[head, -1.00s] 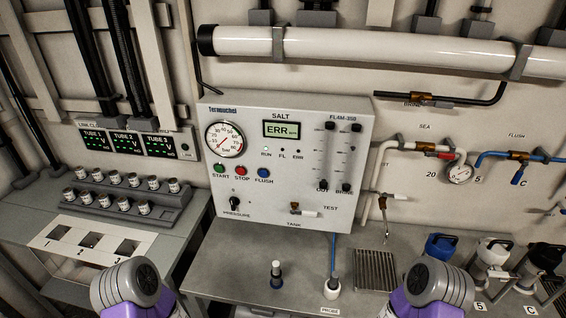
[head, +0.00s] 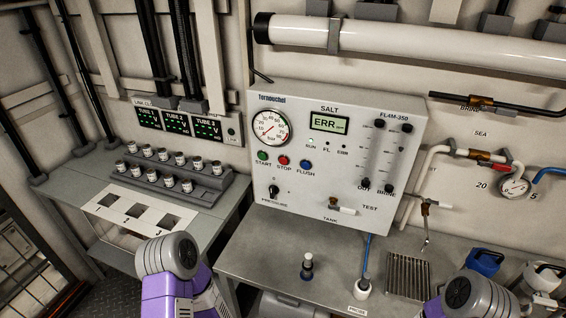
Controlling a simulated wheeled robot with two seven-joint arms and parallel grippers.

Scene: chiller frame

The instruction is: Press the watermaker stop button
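The red STOP button (head: 284,160) is on the white watermaker panel (head: 412,135), between the green START button (head: 263,155) and the blue FLUSH button (head: 306,163). The panel's display (head: 329,123) reads ERR, and a round pressure gauge (head: 270,127) is at its upper left. Two of my arm parts, grey and purple, show at the bottom edge, one below and left of the panel and one at lower right. Neither gripper's fingers are in view. Nothing touches the STOP button.
A grey bench (head: 240,259) below the panel holds a small dark bottle (head: 307,266), a white probe cup (head: 363,288) and a drain grate (head: 408,276). A left table (head: 68,185) holds a vial rack (head: 205,187). Pipes run along the right wall. Space before the buttons is clear.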

